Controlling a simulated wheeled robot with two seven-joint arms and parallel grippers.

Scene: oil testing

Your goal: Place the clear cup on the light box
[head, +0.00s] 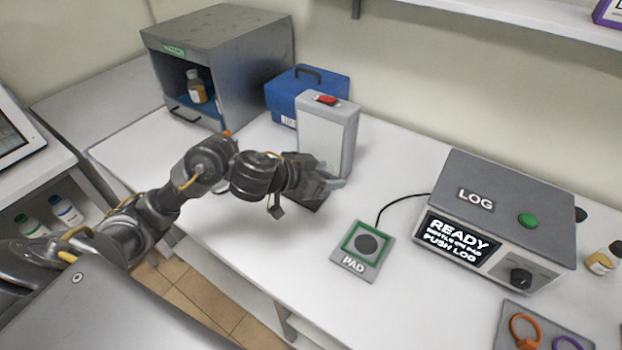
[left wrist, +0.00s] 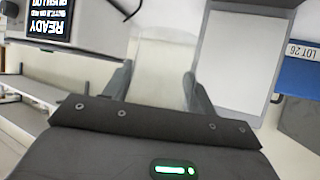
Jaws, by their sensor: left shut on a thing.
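The clear cup (head: 334,183) is a faint, see-through shape at the end of my left arm in the head view. My left gripper (head: 305,190) is shut on it, in front of the light box. In the left wrist view the cup (left wrist: 163,62) is between the two fingers of the gripper (left wrist: 158,85). The light box (head: 325,138) is an upright grey box with a pale front panel and a red top button. Its panel (left wrist: 240,65) is right beside the cup in the wrist view. My arm partly hides its lower part, and I cannot tell whether the cup touches it.
A blue case (head: 308,82) and a grey open-fronted cabinet (head: 215,60) holding a bottle (head: 196,88) stand behind. A pad (head: 362,252) is cabled to the LOG device (head: 500,215), whose screen reads READY.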

